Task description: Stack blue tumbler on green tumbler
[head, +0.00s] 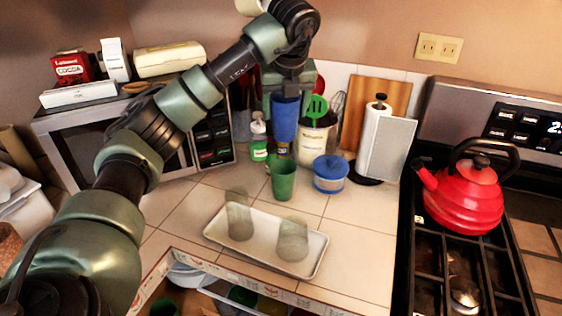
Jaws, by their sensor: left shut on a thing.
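My left gripper (286,96) comes down from above, shut on the blue tumbler (284,121). It holds the blue tumbler upright in the air, in front of the utensils at the back of the counter. The green tumbler (284,182) stands upright on the tiled counter. In the picture it sits below the blue tumbler with a visible gap; how far apart they are in depth is hard to tell. My fingertips are partly hidden by the gripper body and tumbler. My right gripper is not in view.
A white tray (268,262) with two clear glasses lies in front of the green tumbler. A blue lidded bowl (331,174) stands close to its right. Utensil crock (313,143), paper towel holder (377,143) and microwave (85,140) are behind. A red kettle (466,195) is on the stove.

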